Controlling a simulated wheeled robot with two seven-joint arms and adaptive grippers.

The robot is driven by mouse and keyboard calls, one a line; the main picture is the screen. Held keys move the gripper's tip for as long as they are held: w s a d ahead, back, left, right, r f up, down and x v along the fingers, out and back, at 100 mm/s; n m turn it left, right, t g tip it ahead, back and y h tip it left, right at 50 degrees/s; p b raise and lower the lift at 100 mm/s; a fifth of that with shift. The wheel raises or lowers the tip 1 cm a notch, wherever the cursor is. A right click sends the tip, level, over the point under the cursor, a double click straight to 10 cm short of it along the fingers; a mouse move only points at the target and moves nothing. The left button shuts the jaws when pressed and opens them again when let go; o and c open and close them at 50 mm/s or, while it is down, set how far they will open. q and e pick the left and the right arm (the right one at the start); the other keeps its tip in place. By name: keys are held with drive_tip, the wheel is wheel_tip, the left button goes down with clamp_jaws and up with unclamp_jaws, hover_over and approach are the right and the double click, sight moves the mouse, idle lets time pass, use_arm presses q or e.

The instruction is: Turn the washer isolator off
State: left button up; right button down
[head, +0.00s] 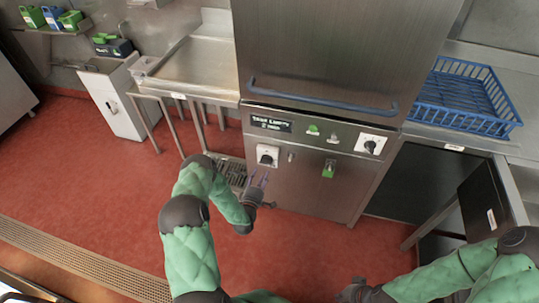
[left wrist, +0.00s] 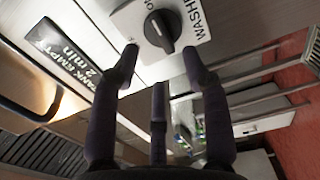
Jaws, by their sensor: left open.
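The washer isolator (head: 267,155) is a white plate with a black rotary knob on the steel front of the washer, below the "TANK EMPTY 2 min" label. In the left wrist view its knob (left wrist: 162,32) is close, beside partly cut-off "WASH" lettering. I cannot tell its setting for sure. My left gripper (head: 260,180) is open and empty, just in front of and below the isolator. In the left wrist view its spread fingers (left wrist: 160,62) point at the knob, with no clear contact. My right gripper (head: 357,291) is at the bottom edge, its fingers not clearly shown.
The panel also has a second dial (head: 370,145), a green button (head: 314,129) and a green tag (head: 328,169). A blue handle bar (head: 322,97) crosses the washer above. A blue rack (head: 465,98) sits on the right counter. Red floor (head: 110,180) is clear at left.

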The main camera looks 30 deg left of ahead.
sight(265, 163)
use_arm(q)
drive_tip(key=shift+b+x, duration=0.75)
drive_tip(key=shift+x, duration=2.3)
drive_tip(key=shift+w, duration=0.15)
clamp_jaws()
